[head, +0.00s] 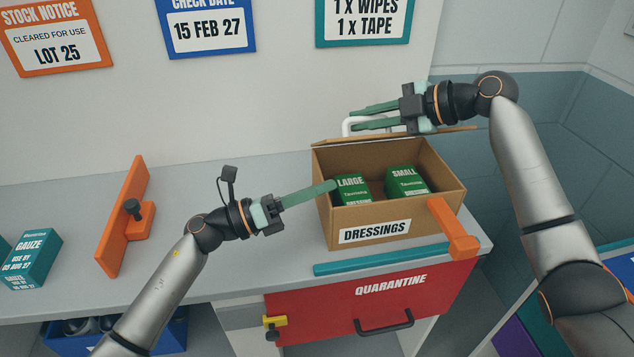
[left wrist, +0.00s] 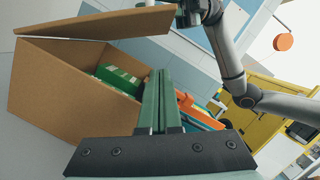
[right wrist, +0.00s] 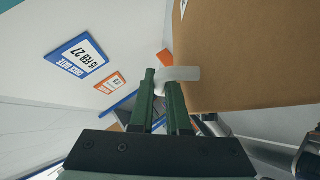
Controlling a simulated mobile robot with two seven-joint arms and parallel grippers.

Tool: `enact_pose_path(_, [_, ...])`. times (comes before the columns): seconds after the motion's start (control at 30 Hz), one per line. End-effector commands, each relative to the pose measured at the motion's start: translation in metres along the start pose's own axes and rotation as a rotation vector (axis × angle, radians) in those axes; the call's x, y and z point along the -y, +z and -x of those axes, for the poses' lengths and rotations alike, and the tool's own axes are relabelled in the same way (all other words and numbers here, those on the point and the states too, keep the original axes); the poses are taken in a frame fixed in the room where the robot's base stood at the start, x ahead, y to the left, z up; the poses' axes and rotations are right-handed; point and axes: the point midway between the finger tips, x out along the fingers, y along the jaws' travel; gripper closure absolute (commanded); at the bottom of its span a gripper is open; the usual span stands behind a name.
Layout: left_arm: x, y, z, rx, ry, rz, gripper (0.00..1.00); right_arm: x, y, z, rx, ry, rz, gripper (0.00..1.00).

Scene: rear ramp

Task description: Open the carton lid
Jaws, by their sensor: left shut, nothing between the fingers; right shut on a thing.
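The brown carton (head: 345,222), labelled DRESSINGS, stands on the grey counter with its top open. Its lid (head: 440,131) is raised at the far side, seen nearly edge-on; in the left wrist view the lid (left wrist: 110,22) slants above the carton. My right gripper (head: 355,118) is shut on the lid's white handle (head: 347,128); the handle also shows at the fingertips in the right wrist view (right wrist: 182,73). My left gripper (head: 334,185) is shut and empty, its tips at the carton's left side. I cannot tell if they touch it.
Green LARGE (head: 350,190) and SMALL (head: 408,181) boxes stand inside the carton. An orange piece (head: 455,230) is at its front right corner, a teal bar (head: 380,259) before it. An orange upright plate (head: 123,220) and GAUZE box (head: 32,258) are left. Counter between is clear.

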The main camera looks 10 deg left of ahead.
Motion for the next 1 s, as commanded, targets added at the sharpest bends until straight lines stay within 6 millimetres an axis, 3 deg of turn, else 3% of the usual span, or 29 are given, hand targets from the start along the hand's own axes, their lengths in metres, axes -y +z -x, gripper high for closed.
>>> enact_pose_path(0.33, [0.001,0.003,-0.073,0.002,-0.002,0.001,1.00,0.001,0.000,0.000,0.000,-0.002,-0.001,1.00])
enact_pose_path(0.6, [0.000,0.035,-0.078,0.001,0.000,0.001,1.00,0.001,0.000,0.000,0.001,-0.001,-0.001,1.00])
enact_pose_path(1.0, [0.000,0.039,-0.078,0.001,0.000,0.003,1.00,0.001,0.000,0.000,0.001,-0.001,-0.001,1.00])
